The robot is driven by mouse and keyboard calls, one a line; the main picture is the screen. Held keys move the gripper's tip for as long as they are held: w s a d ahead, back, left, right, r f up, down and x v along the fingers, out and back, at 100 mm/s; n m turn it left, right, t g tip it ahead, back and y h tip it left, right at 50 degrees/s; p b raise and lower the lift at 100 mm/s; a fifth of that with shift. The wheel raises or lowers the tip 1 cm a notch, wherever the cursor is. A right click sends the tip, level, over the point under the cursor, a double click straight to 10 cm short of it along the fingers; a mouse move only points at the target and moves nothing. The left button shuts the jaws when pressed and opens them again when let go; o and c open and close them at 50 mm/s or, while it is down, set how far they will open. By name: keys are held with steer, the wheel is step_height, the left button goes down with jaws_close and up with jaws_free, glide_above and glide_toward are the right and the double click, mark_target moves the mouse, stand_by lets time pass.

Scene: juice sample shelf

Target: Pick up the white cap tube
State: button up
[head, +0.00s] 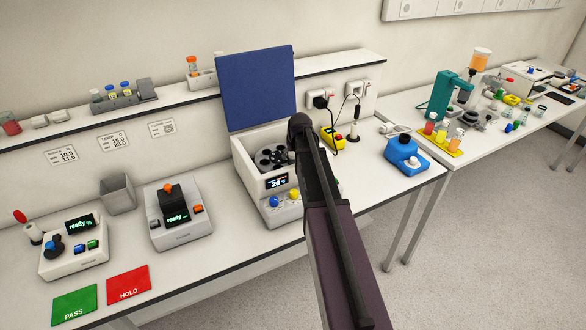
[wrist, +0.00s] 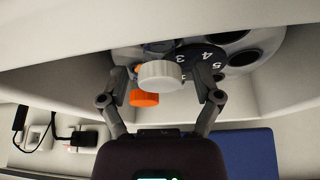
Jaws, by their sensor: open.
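The white cap tube (wrist: 160,75) shows in the wrist view as a ribbed white cap on the numbered rotor; its body is hidden below. My gripper (wrist: 161,84) is open, with one finger on each side of the white cap and visible gaps between. An orange cap (wrist: 145,98) sits close beside the white one, also between the fingers in the picture. The dark rotor (head: 270,157) lies in the centrifuge (head: 245,167) under its raised blue lid (head: 257,88). In the head view my arm hides the white cap.
The centrifuge wall surrounds the rotor closely. A yellow device (head: 333,138) and a blue device (head: 405,155) stand to the right. A grey device (head: 180,215) and an open grey bin (head: 117,195) stand to the left. A rear shelf holds a tube rack (head: 124,97).

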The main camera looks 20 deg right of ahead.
steer(key=shift+w+f+b, duration=0.25)
steer(key=shift+f+b, duration=0.1)
steer(key=shift+f, duration=0.3)
jaws_close()
